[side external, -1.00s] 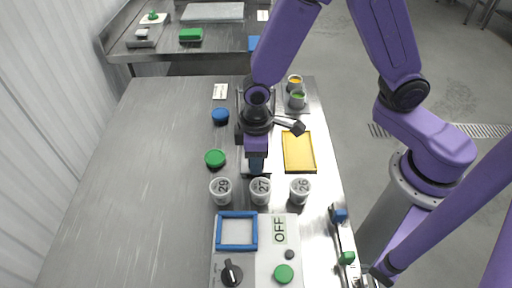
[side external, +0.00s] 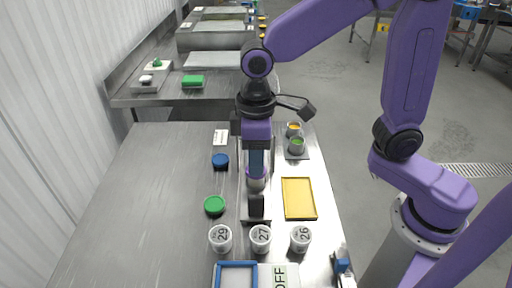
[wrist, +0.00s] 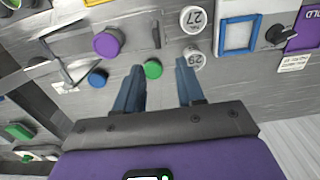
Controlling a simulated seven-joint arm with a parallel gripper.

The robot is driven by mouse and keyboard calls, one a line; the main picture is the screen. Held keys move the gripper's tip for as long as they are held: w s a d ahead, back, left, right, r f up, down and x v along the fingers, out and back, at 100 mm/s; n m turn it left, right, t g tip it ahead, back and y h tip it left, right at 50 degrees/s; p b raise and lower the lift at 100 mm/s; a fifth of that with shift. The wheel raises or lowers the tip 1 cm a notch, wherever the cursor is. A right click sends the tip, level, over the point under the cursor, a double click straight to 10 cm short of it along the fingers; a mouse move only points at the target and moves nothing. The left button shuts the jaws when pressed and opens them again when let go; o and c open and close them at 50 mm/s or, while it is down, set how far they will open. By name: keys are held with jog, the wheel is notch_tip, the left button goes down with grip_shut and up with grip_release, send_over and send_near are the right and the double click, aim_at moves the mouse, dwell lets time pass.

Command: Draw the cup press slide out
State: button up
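The cup press (side external: 244,150) stands on the steel table behind the row of white cups, partly hidden behind my gripper. Its slide (side external: 262,214) lies low at the front with an upright black handle (side external: 256,206). A purple round piece (side external: 256,182) shows just behind the handle. In the wrist view the purple disc (wrist: 107,43) and the thin dark handle (wrist: 155,35) are at the upper left of the fingers. My gripper (wrist: 158,82) is open and empty, apart from the handle. In the side view it (side external: 256,172) points down over the press; its height is unclear.
White cups 29 (side external: 221,239), 27 (side external: 260,239) and 26 (side external: 300,239) stand in front of the slide. A yellow tray (side external: 314,200) lies to the right. A green lid (side external: 214,205) and a blue lid (side external: 220,161) lie to the left. The table's left side is clear.

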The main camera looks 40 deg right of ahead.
jog(key=shift+r, duration=0.9)
jog(key=s+d+f+n, duration=0.2)
jog(key=s+d+n, duration=0.1)
jog(key=s+d, duration=1.1)
jog(key=shift+s+f+n, duration=0.3)
jog(key=shift+s+f, duration=0.05)
jog(key=shift+s, duration=0.55)
jog(key=shift+d, duration=0.1)
dwell(0.4)
